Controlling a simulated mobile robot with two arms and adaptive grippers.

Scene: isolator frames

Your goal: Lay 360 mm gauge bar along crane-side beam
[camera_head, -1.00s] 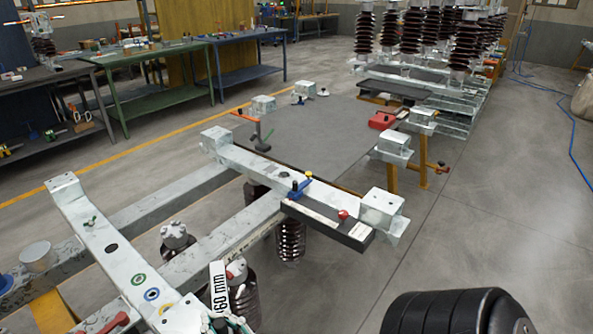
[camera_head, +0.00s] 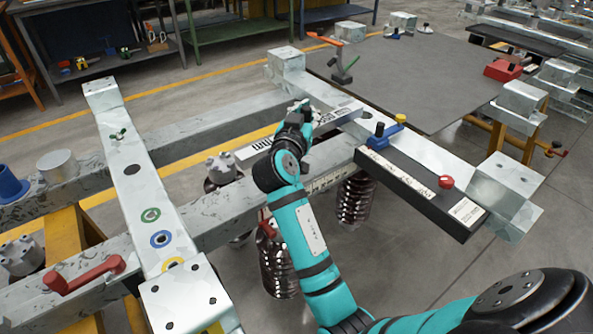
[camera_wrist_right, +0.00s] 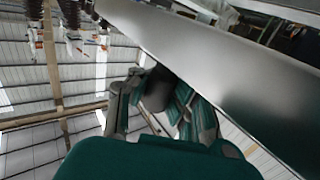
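The 360 mm gauge bar (camera_head: 345,112) is a slim grey bar with white labels. It slants in the head view from the gap between the frame's long rails up to the far cross beam (camera_head: 345,100). My right gripper (camera_head: 303,112) is shut on the bar near its middle and hides part of it. In the right wrist view the gripper fingers (camera_wrist_right: 160,100) meet a broad grey surface, the bar (camera_wrist_right: 220,60), at close range. I cannot tell whether the bar touches the beam. My left gripper is out of view.
A dark bar with a red knob (camera_head: 445,182) and a blue clamp (camera_head: 385,132) lies along the cross beam. Ribbed brown insulators (camera_head: 357,200) stand below the rails. A near cross beam (camera_head: 135,180) carries coloured rings; a red handle (camera_head: 85,274) lies at lower left.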

